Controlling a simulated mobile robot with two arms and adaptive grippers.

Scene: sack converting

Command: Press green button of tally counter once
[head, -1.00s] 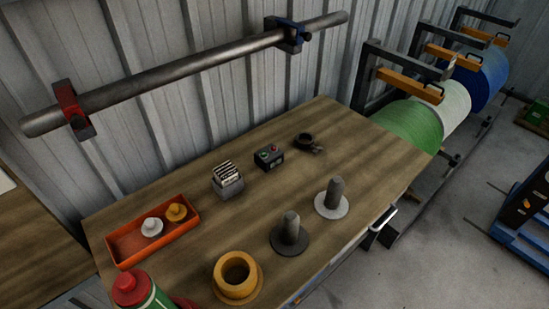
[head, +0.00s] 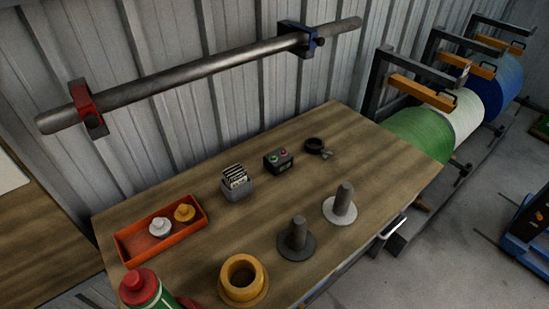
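The tally counter (head: 278,162) is a small dark box on the wooden table, toward its back edge. A green button (head: 274,158) and a red button (head: 283,153) show on its top, the green one to the left. A pale display seems to be on its front, too small to read. Neither of my grippers shows in the head view, so their state is hidden.
On the wooden table (head: 200,253), a grey card holder (head: 237,187) stands left of the counter and a black ring clamp (head: 316,146) lies right of it. Two spindles (head: 297,236), (head: 342,205), a yellow flanged ring (head: 242,281), an orange tray (head: 131,246) and a red-capped bottle (head: 140,288) surround free table surface.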

